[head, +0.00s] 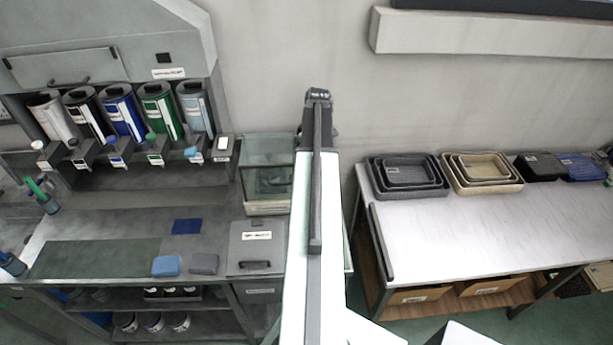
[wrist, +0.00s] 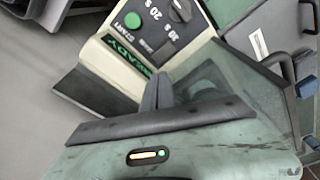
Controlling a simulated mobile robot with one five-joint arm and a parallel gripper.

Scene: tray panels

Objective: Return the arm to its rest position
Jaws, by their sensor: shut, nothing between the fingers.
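My arm rises through the middle of the head view, white with a dark strip along it. My gripper (head: 318,95) is at its top end, against the pale wall and above the gap between the two work areas. In the wrist view the two dark fingers of my gripper (wrist: 158,92) lie together, shut and empty. Beyond them is a cream and dark control unit (wrist: 145,40) with a dial, a START label and a green READY display. I cannot tell from these views how far the fingers are from it.
A glass-sided box (head: 268,165) stands just left of my arm, beside a grey lidded bin (head: 256,248). Several coloured canisters (head: 122,110) line the left bench. On the right, nested dark trays (head: 447,187) and beige trays (head: 519,184) sit on a table (head: 480,235) with a bare front.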

